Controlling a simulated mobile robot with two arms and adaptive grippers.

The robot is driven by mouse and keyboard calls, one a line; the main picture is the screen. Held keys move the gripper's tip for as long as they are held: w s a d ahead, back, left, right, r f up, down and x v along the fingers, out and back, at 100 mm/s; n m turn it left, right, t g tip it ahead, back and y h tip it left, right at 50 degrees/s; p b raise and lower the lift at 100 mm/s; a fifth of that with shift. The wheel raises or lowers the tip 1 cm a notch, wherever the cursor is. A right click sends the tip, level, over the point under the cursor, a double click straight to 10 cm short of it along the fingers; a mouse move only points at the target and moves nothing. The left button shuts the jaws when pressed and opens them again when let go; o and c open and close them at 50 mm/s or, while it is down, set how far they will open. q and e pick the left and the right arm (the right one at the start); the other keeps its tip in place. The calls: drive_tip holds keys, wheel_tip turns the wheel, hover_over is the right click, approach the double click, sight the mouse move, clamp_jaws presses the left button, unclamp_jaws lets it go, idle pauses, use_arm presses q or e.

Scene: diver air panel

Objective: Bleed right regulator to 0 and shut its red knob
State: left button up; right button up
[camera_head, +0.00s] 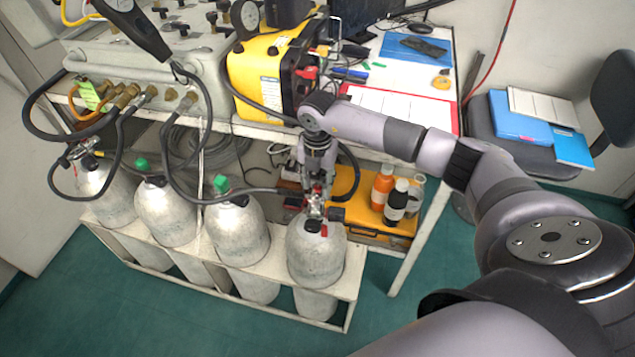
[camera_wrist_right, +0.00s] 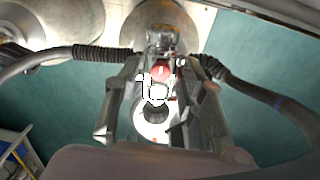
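The right regulator (camera_head: 318,208) sits on top of the rightmost grey cylinder (camera_head: 316,252), with hoses attached. In the wrist view its red knob (camera_wrist_right: 160,71) lies between the fingertips of my right gripper (camera_wrist_right: 162,80). The fingers stand apart on both sides of the knob, and I cannot see them clamped on it. In the head view my right gripper (camera_head: 317,180) points down over the regulator and partly hides it. A round pale gauge-like part (camera_wrist_right: 152,122) shows between the fingers; I cannot read it.
Several other cylinders (camera_head: 165,212) stand to the left in the white rack (camera_head: 272,262). Black hoses (camera_head: 215,195) run to the panel (camera_head: 150,62). A yellow case (camera_head: 375,233) with bottles (camera_head: 397,200) is close on the right. The white table (camera_head: 432,130) edge lies above.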

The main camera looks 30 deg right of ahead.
sight(317, 187)
wheel_tip(317, 187, up, 12)
drive_tip(key=shift+f, duration=0.15)
idle(0.6)
